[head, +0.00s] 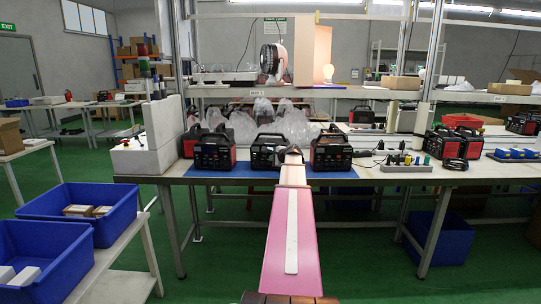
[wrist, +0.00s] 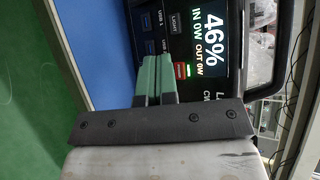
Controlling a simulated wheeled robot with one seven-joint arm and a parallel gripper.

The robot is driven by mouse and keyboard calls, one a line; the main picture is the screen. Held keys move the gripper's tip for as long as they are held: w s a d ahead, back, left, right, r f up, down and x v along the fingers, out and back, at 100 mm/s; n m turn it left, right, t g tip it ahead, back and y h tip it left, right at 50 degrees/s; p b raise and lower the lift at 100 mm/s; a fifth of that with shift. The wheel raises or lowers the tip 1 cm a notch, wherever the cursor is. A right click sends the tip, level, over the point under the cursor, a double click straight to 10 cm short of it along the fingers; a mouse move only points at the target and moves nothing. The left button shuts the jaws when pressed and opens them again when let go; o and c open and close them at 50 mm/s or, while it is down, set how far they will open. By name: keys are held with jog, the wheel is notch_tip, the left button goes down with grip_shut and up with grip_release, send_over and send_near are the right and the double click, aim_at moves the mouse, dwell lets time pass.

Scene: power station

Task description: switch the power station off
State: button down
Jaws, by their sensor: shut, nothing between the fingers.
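Power stations stand in a row on a blue mat: one at left (head: 214,152), one in the middle (head: 265,154) and one at right (head: 331,151). My gripper (head: 292,151) is at the right side of the middle one, hiding part of it. In the wrist view a power station (wrist: 215,12) fills the upper middle; its screen (wrist: 209,42) is lit and reads 46%, IN 0W, OUT 0W. My gripper's green fingers (wrist: 153,60) are shut and empty, close to its front panel. A red-lit button (wrist: 181,71) shows just right of the fingertips. Contact cannot be told.
The blue mat (head: 232,172) lies on a white workbench (head: 400,173). A white box (head: 145,158) stands at left and a grey socket strip (head: 406,166) at right. Another power station (head: 457,145) stands farther right. Blue bins (head: 75,220) are at the lower left.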

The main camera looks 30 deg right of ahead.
jog(key=shift+w, duration=0.1)
dwell(0.3)
jog(key=shift+w+d, duration=0.25)
jog(key=shift+w+d, duration=0.25)
jog(key=shift+w, duration=0.05)
dwell(0.8)
jog(key=shift+s, duration=0.1)
jog(key=shift+s+a, duration=0.5)
jog(key=shift+s, duration=0.05)
jog(key=s+a, duration=0.3)
jog(key=s, duration=0.2)
jog(key=shift+a, duration=0.3)
dwell(0.5)
dwell(0.5)
